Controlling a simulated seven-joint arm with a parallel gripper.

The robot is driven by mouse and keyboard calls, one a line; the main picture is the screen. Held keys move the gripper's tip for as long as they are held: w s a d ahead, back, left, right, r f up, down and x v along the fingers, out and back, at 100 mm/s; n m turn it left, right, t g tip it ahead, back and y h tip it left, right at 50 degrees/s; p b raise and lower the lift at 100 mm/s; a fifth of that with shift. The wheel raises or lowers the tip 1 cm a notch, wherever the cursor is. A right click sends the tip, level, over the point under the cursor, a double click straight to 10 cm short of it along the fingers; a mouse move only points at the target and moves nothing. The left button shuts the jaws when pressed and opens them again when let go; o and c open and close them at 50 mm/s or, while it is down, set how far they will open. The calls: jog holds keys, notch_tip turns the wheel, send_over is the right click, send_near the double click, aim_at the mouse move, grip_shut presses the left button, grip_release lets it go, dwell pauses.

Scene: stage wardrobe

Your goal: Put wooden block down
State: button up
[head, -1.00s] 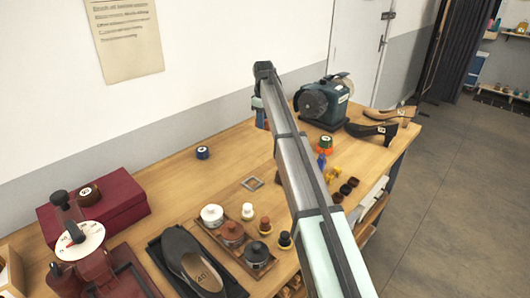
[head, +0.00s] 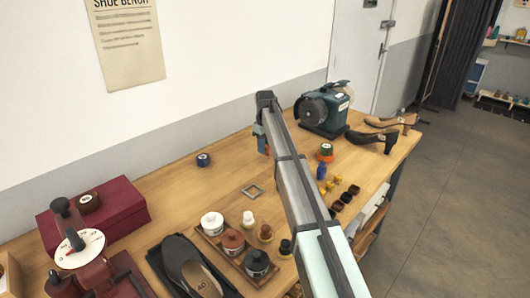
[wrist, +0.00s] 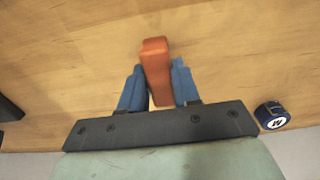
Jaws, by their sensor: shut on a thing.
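The wooden block is orange-red; in the wrist view the block (wrist: 155,68) stands out between my two blue fingers. My gripper (wrist: 158,88) is shut on it. In the head view my gripper (head: 262,140) is over the back part of the bench (head: 165,205), left of the green grinder, with a little of the orange block (head: 267,150) showing. My arm hides part of the bench there. Bare wood lies behind the block in the wrist view; I cannot tell whether the block touches it.
A small blue roll (head: 203,160) stands to the left, also in the wrist view (wrist: 271,115). A jar tray (head: 232,250), a dark shoe (head: 190,268) and a red box (head: 118,205) are in front. The grinder (head: 323,108) stands right.

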jog(key=shift+f, duration=1.35)
jog(key=shift+f, duration=0.1)
jog(key=o, duration=1)
jog(key=shift+o, duration=0.2)
notch_tip(320, 180, up, 12)
jog(key=shift+r, duration=0.1)
